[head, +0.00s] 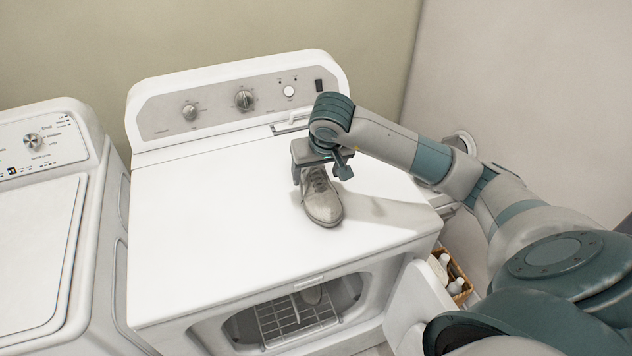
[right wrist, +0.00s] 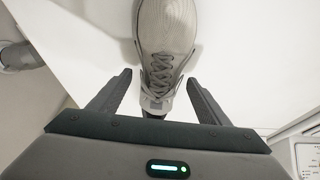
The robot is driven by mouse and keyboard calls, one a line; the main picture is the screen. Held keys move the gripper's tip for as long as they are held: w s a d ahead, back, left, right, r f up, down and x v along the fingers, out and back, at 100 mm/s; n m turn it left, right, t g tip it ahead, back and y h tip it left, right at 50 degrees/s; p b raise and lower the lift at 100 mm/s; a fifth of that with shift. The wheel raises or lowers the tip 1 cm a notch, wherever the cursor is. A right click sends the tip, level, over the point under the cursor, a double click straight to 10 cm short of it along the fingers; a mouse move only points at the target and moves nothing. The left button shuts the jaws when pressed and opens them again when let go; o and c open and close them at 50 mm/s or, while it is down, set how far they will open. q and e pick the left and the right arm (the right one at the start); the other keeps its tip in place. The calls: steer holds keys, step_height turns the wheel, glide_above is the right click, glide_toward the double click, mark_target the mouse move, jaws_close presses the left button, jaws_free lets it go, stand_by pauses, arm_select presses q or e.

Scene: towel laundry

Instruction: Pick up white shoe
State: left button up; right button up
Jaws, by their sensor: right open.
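The white shoe (head: 321,201) lies on the top of the dryer (head: 215,215), right of its middle, with its toe toward the front edge. My right gripper (head: 322,175) is over the heel end of the shoe and points down. In the right wrist view, the shoe (right wrist: 165,30) shows its laces and tongue, and my right gripper (right wrist: 155,95) is open with one finger on each side of the ankle end. Whether the fingers touch the shoe cannot be told. The heel is partly hidden by the gripper. My left gripper is not in view.
The dryer's front door (head: 420,305) stands open, showing a rack (head: 297,318) with a light object on it. A washer (head: 40,240) stands at the left. A basket with bottles (head: 457,279) is low at the right. The left part of the dryer top is clear.

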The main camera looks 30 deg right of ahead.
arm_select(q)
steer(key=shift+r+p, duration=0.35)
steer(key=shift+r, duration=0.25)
arm_select(e)
steer(key=shift+x, duration=1.35)
steer(key=shift+a, duration=0.1)
steer(key=c, duration=1.5)
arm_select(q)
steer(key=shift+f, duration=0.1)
arm_select(e)
steer(key=shift+r, duration=0.15)
steer(key=shift+c, duration=0.2)
